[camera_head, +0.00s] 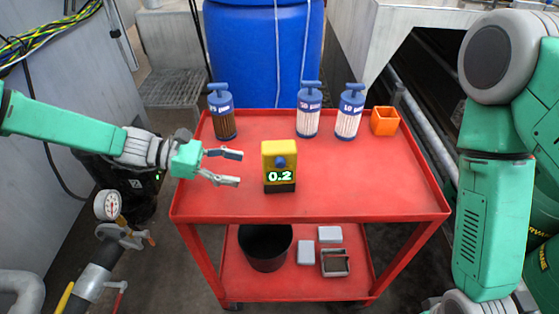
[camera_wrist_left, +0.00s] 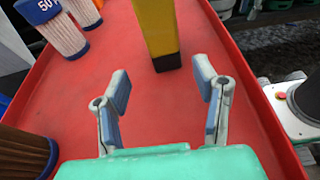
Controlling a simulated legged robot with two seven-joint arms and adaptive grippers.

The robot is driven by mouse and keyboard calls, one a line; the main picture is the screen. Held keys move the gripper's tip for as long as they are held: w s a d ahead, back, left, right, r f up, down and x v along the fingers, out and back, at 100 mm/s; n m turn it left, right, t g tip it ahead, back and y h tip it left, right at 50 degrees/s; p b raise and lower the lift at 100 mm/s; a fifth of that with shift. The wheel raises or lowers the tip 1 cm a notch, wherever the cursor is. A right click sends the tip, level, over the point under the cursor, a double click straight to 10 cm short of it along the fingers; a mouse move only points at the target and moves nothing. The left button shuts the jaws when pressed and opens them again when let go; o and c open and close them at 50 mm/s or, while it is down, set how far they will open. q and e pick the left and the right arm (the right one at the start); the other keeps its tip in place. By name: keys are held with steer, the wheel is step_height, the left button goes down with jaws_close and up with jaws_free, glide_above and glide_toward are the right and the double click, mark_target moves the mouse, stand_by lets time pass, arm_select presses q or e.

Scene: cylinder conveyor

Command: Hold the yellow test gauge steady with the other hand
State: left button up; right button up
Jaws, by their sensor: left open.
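The yellow test gauge (camera_head: 280,167) stands upright on the red cart's top, with a black base and a display reading 0.2. My left gripper (camera_head: 241,168) is open and empty just left of the gauge, its fingers pointing at it and apart from it. In the left wrist view, the gauge (camera_wrist_left: 158,30) is ahead of the open fingers (camera_wrist_left: 163,85), and its top is cut off. My right arm shows at the right edge of the head view, but its gripper is out of view.
The red cart (camera_head: 350,200) carries a brown-filled cylinder (camera_head: 222,118), two white cylinders (camera_head: 308,118) (camera_head: 348,118) and an orange box (camera_head: 384,121) along its back. A black bucket (camera_head: 265,250) and grey blocks (camera_head: 306,252) are on the lower shelf. The cart top's right front is clear.

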mark_target(274, 177)
arm_select(q)
steer(key=b+x, duration=0.3)
steer(key=x, duration=0.5)
steer(key=shift+s+f, duration=0.15)
steer(key=shift+d+f, duration=0.1)
steer(key=shift+d, duration=0.6)
arm_select(e)
steer(key=shift+s+f, duration=0.15)
steer(key=shift+f, duration=1.65)
arm_select(q)
steer(key=c, duration=1.2)
steer(key=shift+c, duration=0.2)
arm_select(e)
jaws_close()
